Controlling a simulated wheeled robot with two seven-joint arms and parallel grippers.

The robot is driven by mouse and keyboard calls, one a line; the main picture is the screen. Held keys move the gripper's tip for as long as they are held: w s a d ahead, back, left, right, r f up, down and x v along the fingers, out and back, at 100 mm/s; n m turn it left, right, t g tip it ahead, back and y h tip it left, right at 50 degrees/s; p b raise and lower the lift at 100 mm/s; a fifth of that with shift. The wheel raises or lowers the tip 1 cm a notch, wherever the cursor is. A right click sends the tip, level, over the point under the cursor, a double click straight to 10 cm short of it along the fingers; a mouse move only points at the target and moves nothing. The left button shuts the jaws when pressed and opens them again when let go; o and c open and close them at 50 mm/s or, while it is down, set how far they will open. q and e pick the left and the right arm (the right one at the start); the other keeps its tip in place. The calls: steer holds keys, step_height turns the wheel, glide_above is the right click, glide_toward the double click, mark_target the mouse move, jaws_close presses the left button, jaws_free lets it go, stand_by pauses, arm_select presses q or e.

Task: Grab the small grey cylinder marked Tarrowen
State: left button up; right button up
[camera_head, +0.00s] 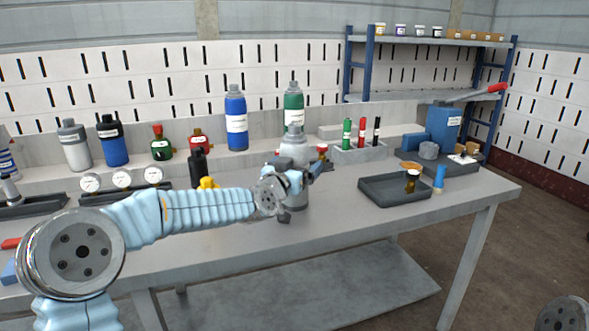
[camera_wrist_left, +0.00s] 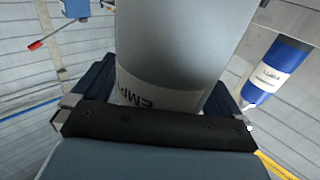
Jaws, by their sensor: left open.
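A grey cylinder (camera_head: 295,152) stands on the bench in the middle of the head view, partly hidden by my left arm. My left gripper (camera_head: 301,180) is at its side. In the left wrist view the grey cylinder (camera_wrist_left: 180,45) fills the middle, with a pale label partly showing the letters "EMP"; the rest of the label is hidden. The open fingers of my left gripper (camera_wrist_left: 160,97) lie on either side of it; I cannot tell whether they touch it. Another grey cylinder (camera_head: 75,150) stands at the back left, its marking unreadable. My right gripper is out of view.
Blue (camera_head: 236,125) and green (camera_head: 293,103) bottles stand behind the grey cylinder. A dark tray (camera_head: 385,197) with a small bottle lies to the right, near a marker holder (camera_head: 358,154). Gauges (camera_head: 122,178) and a dark bottle (camera_head: 198,170) stand left. The front right bench top is clear.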

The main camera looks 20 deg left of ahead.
arm_select(q)
steer(key=shift+c, duration=0.2)
steer(key=c, duration=1.4)
steer(key=shift+r, duration=0.1)
